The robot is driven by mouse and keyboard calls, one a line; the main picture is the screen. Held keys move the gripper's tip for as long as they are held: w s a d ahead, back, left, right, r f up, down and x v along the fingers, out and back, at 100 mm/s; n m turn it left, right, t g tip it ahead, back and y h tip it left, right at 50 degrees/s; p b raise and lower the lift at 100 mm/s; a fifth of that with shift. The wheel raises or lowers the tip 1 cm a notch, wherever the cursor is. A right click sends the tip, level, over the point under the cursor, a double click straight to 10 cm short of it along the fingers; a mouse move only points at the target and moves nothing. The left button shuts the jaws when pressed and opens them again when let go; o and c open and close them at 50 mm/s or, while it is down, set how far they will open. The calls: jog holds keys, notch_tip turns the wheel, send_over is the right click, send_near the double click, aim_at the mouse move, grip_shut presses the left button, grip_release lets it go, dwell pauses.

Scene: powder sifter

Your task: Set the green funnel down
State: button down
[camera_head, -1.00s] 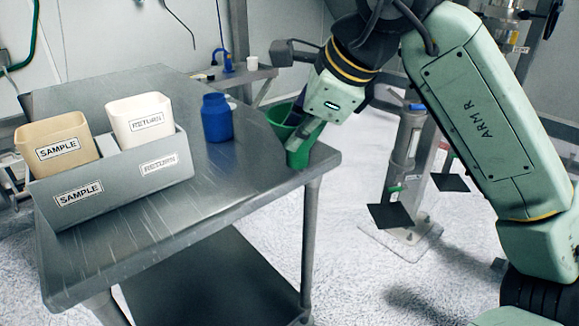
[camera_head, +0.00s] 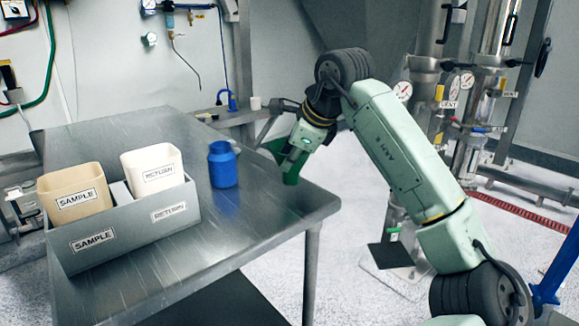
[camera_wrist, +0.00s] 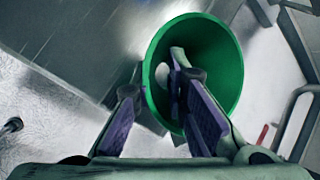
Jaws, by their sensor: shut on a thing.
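The green funnel (camera_head: 291,174) is at the right end of the steel table, close to its far edge. My gripper (camera_head: 296,157) reaches it from above and is shut on its wall. In the wrist view the wide mouth of the funnel (camera_wrist: 221,60) faces the camera. There, one finger of my gripper (camera_wrist: 165,105) is inside the mouth and the other is outside the rim. The funnel's lower end appears at tabletop level, but I cannot tell whether it touches the table. My gripper hides part of the funnel in the head view.
The steel table (camera_head: 250,240) has clear room around the blue bottle (camera_head: 222,166). A grey holder (camera_head: 120,234) at the left carries a tan SAMPLE bin (camera_head: 75,199) and a white RETURN bin (camera_head: 155,172). Pipework with gauges (camera_head: 470,110) stands at the right, beyond the table.

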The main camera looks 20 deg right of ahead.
jog(key=shift+w+f, duration=0.1)
jog(key=shift+w, duration=0.1)
jog(key=shift+f+p, duration=0.3)
jog(key=shift+f, duration=1.4)
jog(key=shift+f, duration=0.1)
jog(key=c, duration=1.6)
grip_release()
jog(key=shift+r, duration=0.2)
jog(key=b+v, duration=0.1)
jog(key=v, duration=1.1)
jog(key=shift+b, duration=0.35)
jog(key=shift+s+f, duration=0.1)
